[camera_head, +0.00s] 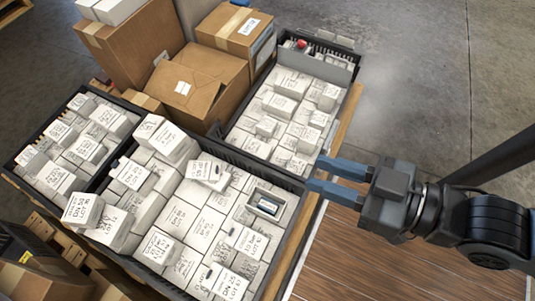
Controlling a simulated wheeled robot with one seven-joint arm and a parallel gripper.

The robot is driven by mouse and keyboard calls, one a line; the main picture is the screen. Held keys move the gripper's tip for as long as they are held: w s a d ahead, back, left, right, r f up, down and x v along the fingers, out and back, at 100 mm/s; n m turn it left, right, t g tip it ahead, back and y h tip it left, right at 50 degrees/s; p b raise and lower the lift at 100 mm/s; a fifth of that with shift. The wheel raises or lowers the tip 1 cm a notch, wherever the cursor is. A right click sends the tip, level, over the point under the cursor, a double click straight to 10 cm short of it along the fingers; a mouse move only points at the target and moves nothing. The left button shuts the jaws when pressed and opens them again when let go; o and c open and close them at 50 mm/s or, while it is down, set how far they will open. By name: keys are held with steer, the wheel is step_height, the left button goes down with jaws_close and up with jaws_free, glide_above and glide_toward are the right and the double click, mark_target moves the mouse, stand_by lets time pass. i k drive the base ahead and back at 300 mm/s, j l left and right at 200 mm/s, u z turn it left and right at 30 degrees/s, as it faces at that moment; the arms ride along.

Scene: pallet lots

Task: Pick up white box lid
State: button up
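Many white boxes with black print fill the front black crate (236,156). An open-topped white box (266,207) with a dark item inside sits near the crate's right side. A white, lid-like piece (207,171) lies tilted on the boxes left of it; I cannot tell for sure whether it is a lid or a closed box. My gripper (314,174) points left at the crate's right rim. Its two blue fingers are apart with nothing between them. I cannot tell its exact height over the rim.
A second crate of white boxes (281,76) stands behind, with a red item (302,43) at its far end. Another crate (40,128) is at left. Brown cartons (198,82) stand behind. The wooden deck (365,262) at lower right is clear.

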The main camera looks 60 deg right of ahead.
mark_target(210, 171)
steer(key=k, duration=0.9)
